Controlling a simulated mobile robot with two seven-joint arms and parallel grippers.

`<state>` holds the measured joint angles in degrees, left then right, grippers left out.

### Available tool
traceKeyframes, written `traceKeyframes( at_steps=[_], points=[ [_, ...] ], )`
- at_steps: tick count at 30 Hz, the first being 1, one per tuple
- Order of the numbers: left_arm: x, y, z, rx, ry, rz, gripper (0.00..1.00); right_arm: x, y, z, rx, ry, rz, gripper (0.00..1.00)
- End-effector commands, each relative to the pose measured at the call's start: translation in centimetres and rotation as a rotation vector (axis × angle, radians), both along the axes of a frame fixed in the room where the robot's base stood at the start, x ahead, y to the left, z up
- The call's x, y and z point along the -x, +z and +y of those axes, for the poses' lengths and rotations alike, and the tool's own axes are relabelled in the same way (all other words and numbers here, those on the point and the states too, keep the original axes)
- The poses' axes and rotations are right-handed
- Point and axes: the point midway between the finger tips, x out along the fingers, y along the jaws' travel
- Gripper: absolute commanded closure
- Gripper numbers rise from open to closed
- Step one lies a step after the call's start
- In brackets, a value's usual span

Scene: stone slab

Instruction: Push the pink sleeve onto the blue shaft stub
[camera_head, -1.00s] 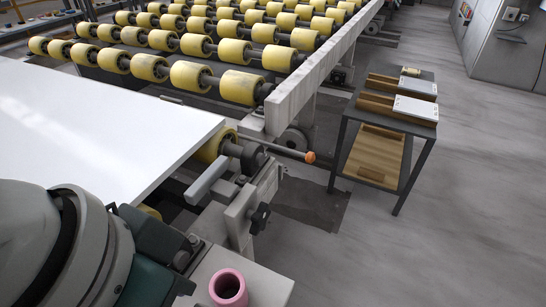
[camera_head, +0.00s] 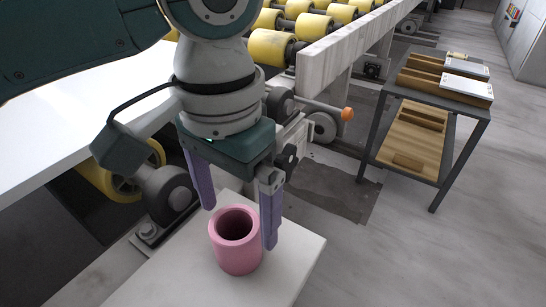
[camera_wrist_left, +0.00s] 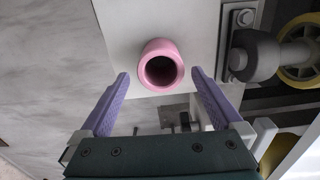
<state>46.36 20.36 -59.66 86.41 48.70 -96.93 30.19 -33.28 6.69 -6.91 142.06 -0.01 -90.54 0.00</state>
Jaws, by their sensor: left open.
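The pink sleeve (camera_head: 237,260) is a short thick-walled tube standing upright, open end up, on a pale flat plate (camera_head: 290,265). My left gripper (camera_head: 239,226) is open, with its two purple fingers pointing down on either side of the sleeve. In the left wrist view the sleeve (camera_wrist_left: 160,86) lies between and just past the fingertips (camera_wrist_left: 160,75), with a gap on each side. No contact shows. I cannot make out a blue shaft stub; a dark grey shaft end (camera_head: 180,200) shows at the roller left of the plate. My right gripper is not in view.
A yellow roller (camera_head: 120,175) with its grey bearing lies left of the plate, under the edge of a white slab (camera_head: 60,130). A side table (camera_head: 460,112) with wooden trays stands right. Floor between is clear.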

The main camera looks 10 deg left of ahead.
Motion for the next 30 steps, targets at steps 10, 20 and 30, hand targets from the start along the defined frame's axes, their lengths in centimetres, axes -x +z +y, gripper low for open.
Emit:
traceKeyframes(
  at_steps=[10, 20, 30],
  points=[
    [0.4, -4.8, 0.3, 0.000, -0.001, 0.000, 0.00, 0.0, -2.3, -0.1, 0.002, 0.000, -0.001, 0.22],
    [0.4, -5.8, 0.3, 0.001, -0.003, -0.003, 0.00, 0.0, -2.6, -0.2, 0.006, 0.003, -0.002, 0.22],
    [0.4, -5.8, 0.3, 0.001, -0.003, -0.003, 0.33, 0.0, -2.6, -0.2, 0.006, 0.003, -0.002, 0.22]
  ],
)
